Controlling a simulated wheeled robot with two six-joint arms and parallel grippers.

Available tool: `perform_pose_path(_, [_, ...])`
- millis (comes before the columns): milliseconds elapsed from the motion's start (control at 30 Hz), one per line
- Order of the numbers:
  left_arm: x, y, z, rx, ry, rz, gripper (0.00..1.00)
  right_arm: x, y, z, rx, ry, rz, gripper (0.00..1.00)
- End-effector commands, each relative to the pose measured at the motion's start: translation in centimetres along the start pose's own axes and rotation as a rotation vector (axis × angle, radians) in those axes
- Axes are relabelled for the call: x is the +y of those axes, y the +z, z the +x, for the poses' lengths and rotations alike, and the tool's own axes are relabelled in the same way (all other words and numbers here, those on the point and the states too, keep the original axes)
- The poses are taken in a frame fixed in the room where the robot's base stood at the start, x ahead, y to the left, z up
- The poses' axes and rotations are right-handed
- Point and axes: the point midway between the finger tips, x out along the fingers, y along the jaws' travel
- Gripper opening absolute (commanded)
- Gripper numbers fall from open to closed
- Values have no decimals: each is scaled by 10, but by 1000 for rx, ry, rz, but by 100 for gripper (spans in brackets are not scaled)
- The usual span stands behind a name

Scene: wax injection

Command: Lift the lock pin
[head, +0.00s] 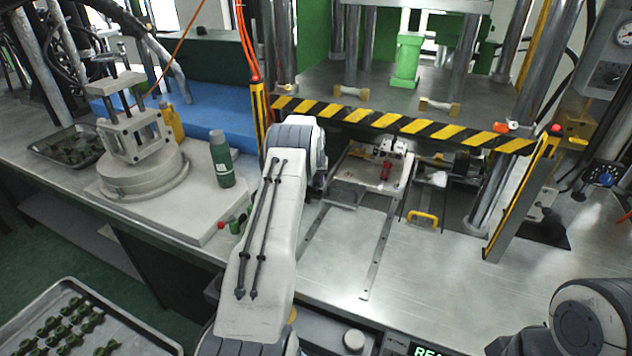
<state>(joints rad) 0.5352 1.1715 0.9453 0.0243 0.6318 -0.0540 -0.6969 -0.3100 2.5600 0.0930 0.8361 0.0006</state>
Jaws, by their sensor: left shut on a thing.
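The metal mould (365,180) lies on the press's bed under the striped guard. A small red part (385,172), which looks like the lock pin, stands on it. My left arm reaches up from the bottom, and its wrist is just left of the mould. My left gripper (376,157) points right over the mould and is shut at the pin. The fingertips are small and partly blend with the metal, so the exact grip is hard to see. I cannot tell whether the pin is raised. My right gripper is out of view; part of my right arm is at the lower right.
A black-and-yellow guard bar (400,123) runs just above the mould. A yellow handle (422,217) is to its right. A green bottle (221,160) and a clamp stand (140,140) are at the left. A tray of green pieces (75,325) is at lower left. The front bench is clear.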

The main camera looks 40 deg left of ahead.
Motion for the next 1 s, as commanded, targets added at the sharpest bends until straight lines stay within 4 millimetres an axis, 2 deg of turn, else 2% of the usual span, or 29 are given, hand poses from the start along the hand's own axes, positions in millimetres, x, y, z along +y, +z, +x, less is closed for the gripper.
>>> perform_pose_path(100, [0, -1, -3, -1, 0, 0, 0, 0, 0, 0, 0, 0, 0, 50])
perform_pose_path(300, [0, -10, -24, -1, 0, 0, 0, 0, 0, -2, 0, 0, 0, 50])
perform_pose_path(533, [0, -10, -26, -1, 0, 0, 0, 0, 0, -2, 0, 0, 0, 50])
perform_pose_path(567, [0, -11, -26, 0, 0, 0, 36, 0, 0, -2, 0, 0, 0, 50])
perform_pose_path(600, [0, -11, -26, 0, 0, 0, 51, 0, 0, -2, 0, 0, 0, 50])
perform_pose_path(633, [0, -11, -26, 1, 0, 0, 62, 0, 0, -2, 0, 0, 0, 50])
perform_pose_path(1000, [0, -10, -27, 1, 0, 0, 62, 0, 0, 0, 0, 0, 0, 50])
